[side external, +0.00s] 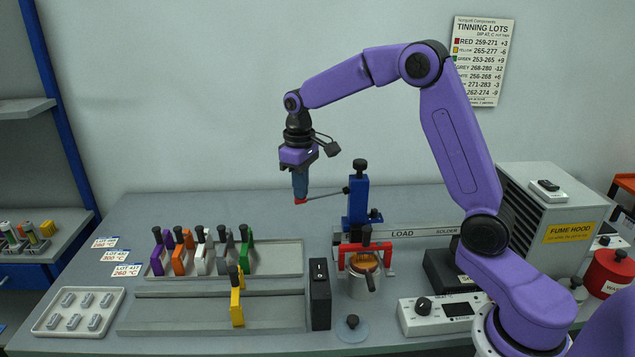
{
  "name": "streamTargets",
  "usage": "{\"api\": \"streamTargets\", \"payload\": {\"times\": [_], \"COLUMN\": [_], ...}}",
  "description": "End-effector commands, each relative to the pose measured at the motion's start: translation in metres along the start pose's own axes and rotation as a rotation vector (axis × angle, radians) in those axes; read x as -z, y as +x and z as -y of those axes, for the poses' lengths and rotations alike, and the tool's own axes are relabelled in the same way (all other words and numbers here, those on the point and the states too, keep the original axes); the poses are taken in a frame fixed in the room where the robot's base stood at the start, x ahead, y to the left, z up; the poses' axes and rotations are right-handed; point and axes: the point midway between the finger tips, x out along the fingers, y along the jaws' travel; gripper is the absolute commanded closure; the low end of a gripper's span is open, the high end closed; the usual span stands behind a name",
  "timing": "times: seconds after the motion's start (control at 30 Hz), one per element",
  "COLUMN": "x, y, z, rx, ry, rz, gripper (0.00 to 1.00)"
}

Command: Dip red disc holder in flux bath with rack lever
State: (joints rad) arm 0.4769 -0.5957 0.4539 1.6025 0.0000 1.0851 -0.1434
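A blue rack stand (357,204) with a black knob on top stands at the back of the bench. Its thin lever (325,194) reaches left to a red tip (300,201). My gripper (300,194) points down at this red end, which shows just below its fingertips. The fingers look like one block from this side, so their gap and grip are hidden. A red holder (388,261) with a black knob sits below the stand, over a small metal pot (362,287) with amber contents. I cannot tell whether the red holder touches them.
A tray (290,270) has purple, orange, white, grey and green holders. A yellow holder (237,303) stands in front of it. A black switch box (319,295) stands left of the pot, a white control box (441,314) at right, and a parts tray (110,293) at front left.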

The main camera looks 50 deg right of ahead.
Motion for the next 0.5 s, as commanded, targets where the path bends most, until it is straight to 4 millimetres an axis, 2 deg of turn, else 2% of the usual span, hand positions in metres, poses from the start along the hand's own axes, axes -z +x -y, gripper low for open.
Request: {"api": "streamTargets", "payload": {"times": [0.23,0.5], "x": [0.000,0.001], "y": [-0.001,-0.014], "z": [0.000,0.000], "rx": [0.000,0.000], "ry": [0.000,-0.001], "rz": [0.000,-0.001], "gripper": [1.00,1.00]}}
